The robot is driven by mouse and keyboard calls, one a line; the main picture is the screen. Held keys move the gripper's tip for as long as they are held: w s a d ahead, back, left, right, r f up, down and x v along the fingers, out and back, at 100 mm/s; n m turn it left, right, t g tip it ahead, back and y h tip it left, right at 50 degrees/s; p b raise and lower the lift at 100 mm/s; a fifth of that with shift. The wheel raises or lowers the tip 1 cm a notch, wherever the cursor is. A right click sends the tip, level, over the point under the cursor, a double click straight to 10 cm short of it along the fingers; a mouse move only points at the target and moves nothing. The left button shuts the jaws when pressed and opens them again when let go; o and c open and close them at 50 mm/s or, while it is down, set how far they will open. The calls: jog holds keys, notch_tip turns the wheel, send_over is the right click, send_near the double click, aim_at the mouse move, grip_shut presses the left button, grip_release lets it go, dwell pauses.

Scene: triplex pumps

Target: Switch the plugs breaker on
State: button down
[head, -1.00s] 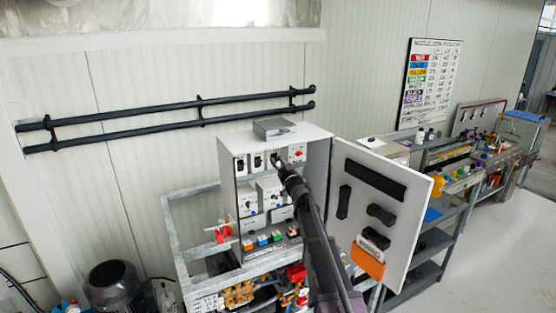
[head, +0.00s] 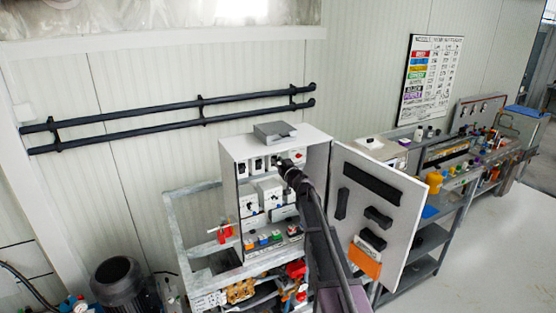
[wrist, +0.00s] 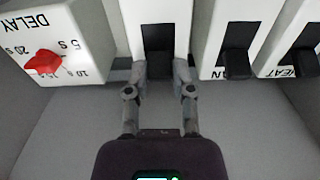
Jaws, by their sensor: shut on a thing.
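The open control cabinet (head: 228,190) has a top row of white breakers with black toggles. In the wrist view, upside down, my gripper (wrist: 171,72) has its two fingers on either side of the black toggle (wrist: 158,66) of one breaker (wrist: 157,10). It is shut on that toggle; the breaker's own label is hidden. To its right are the breaker marked FAN (wrist: 237,62), its label partly covered, and the HEAT breaker (wrist: 303,62). To its left is the DELAY timer with a red knob (wrist: 43,62). In the head view my gripper (head: 283,165) reaches that row.
The cabinet door (head: 395,245) stands open to the right of my arm, close by. A grey box (head: 274,131) sits on the cabinet top. Coloured buttons and red parts are below. A motor (head: 115,280) stands at lower left; a workbench extends right.

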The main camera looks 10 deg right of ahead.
jog(key=shift+w+r+g+p, duration=0.1)
jog(key=shift+r+g+p, duration=0.35)
jog(key=shift+p, duration=0.9)
jog(key=shift+f+g, duration=0.2)
jog(key=shift+g, duration=0.05)
jog(key=shift+c, duration=2.4)
grip_release()
jog(key=shift+a+f+t+b, duration=0.1)
jog(key=shift+f+t+b, duration=0.35)
jog(key=shift+b, duration=0.75)
jog(key=shift+f+t+y+b, duration=0.25)
jog(key=shift+t+b, duration=0.5)
jog(key=shift+b, duration=0.65)
jog(key=shift+f+t+y+b, duration=0.1)
jog(key=shift+t+y+b, duration=0.1)
jog(key=shift+t+b, duration=0.9)
jog(key=shift+f+t+y+b, duration=0.25)
jog(key=shift+t+b, duration=0.15)
jog(key=shift+b, duration=1.3)
